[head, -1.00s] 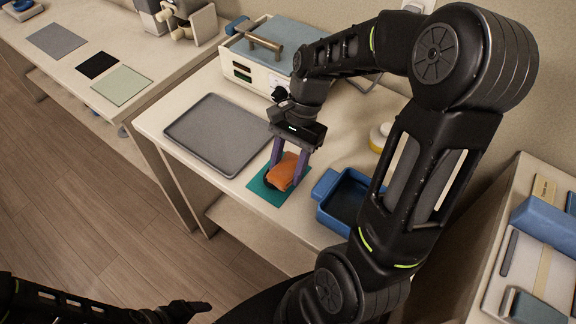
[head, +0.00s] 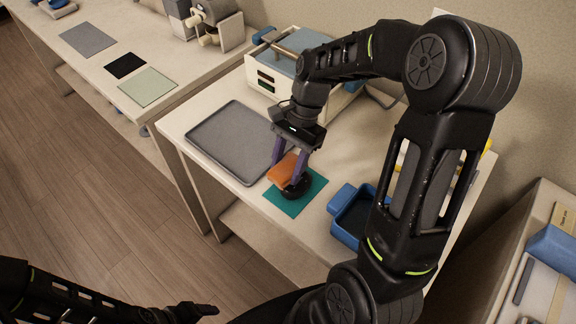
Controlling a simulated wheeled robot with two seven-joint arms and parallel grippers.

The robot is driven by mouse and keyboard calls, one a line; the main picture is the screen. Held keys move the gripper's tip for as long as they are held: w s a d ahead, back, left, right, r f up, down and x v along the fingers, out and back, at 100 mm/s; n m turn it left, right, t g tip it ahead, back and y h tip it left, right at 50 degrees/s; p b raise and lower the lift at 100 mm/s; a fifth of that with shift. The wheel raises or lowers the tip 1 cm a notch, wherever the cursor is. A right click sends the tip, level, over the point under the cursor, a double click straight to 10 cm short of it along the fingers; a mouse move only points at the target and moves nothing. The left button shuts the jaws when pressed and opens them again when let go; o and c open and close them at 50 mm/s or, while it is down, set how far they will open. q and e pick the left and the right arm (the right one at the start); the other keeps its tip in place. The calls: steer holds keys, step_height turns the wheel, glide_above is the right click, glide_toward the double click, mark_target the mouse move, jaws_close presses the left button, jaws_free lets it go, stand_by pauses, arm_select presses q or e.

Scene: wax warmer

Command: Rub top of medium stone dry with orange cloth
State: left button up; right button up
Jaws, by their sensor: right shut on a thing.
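My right gripper (head: 289,169) points down over the teal mat and is shut on the orange cloth (head: 284,169). A dark round stone (head: 297,188) sits on the teal mat (head: 290,207). The cloth is at the stone's upper left side in the head view; I cannot tell whether it touches the stone's top. Part of the stone is hidden by the cloth and a finger. My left gripper (head: 190,311) is low at the bottom edge, away from the table, and its jaw state is unclear.
A grey tray (head: 228,140) lies left of the mat, and a blue tray (head: 352,216) is close on its right. A white and blue box unit (head: 290,60) stands behind. A side table at left holds flat mats (head: 148,86). Another bench (head: 535,250) is at right.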

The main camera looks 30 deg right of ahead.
mark_target(307, 185)
stand_by(0.3)
steer(key=shift+s+d, duration=0.1)
steer(key=shift+s, duration=0.25)
steer(key=shift+s, duration=0.1)
steer(key=shift+s+d+p, duration=0.1)
steer(key=shift+s+d, duration=0.15)
steer(key=shift+s, duration=0.5)
steer(key=shift+s+d+p, duration=0.15)
steer(key=shift+s+d, duration=0.1)
steer(key=shift+s, duration=0.5)
steer(key=shift+s+d+p, duration=0.1)
steer(key=shift+s+d, duration=0.15)
steer(key=shift+s, duration=0.5)
steer(key=shift+w+d, duration=0.2)
steer(key=shift+d, duration=0.4)
steer(key=shift+w+d, duration=0.2)
steer(key=shift+d, duration=0.4)
steer(key=shift+w, duration=0.1)
